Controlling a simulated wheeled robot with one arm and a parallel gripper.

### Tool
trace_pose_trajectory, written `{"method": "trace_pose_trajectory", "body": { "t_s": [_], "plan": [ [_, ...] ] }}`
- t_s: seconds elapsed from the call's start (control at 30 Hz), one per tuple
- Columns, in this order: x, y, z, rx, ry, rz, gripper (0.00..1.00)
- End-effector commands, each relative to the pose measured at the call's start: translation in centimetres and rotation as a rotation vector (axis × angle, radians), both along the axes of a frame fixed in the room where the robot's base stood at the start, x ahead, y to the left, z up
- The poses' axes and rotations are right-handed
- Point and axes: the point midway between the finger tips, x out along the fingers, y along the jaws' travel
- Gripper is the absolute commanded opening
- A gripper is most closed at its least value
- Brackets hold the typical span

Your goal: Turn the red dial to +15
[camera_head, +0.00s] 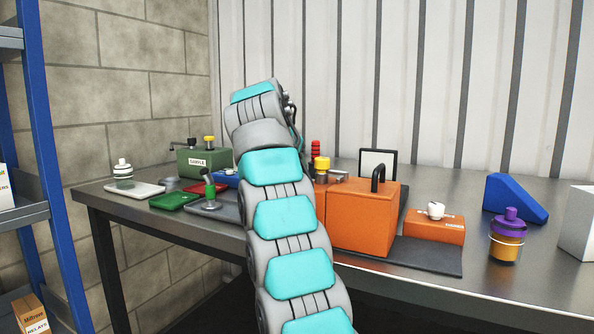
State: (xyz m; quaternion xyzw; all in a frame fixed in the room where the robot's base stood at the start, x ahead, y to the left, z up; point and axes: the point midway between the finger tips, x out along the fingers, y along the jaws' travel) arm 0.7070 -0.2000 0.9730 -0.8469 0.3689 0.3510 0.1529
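I cannot make out a red dial with a scale in this view. A red ribbed knob-like piece (316,149) stands upright behind a yellow-capped fitting (321,164), just right of my arm; whether it is the dial is unclear. My arm rises from the bottom middle and bends over the bench, covering part of the things behind it. My gripper is hidden behind the arm's far end, so its fingers do not show.
The metal bench (528,281) holds a green box labelled sample (205,160), a green tray (175,201), an orange case (362,218), a small orange box (434,228), a blue wedge (514,198) and a purple-lidded jar (507,238). A blue shelf (45,150) stands left.

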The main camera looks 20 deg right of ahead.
Motion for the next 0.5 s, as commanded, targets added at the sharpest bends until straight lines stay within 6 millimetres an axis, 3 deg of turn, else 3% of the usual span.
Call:
{"method": "trace_pose_trajectory", "body": {
  "t_s": [0.17,0.2,0.43,0.5],
  "plan": [
    [0.01,0.02,0.01,0.0,0.0,0.0,0.0],
    [0.01,0.02,0.01,0.0,-0.001,0.001,0.41],
    [0.01,0.01,0.0,0.0,0.001,0.001,0.66],
    [0.01,0.01,0.0,0.0,0.001,0.001,0.66]
  ]
}}
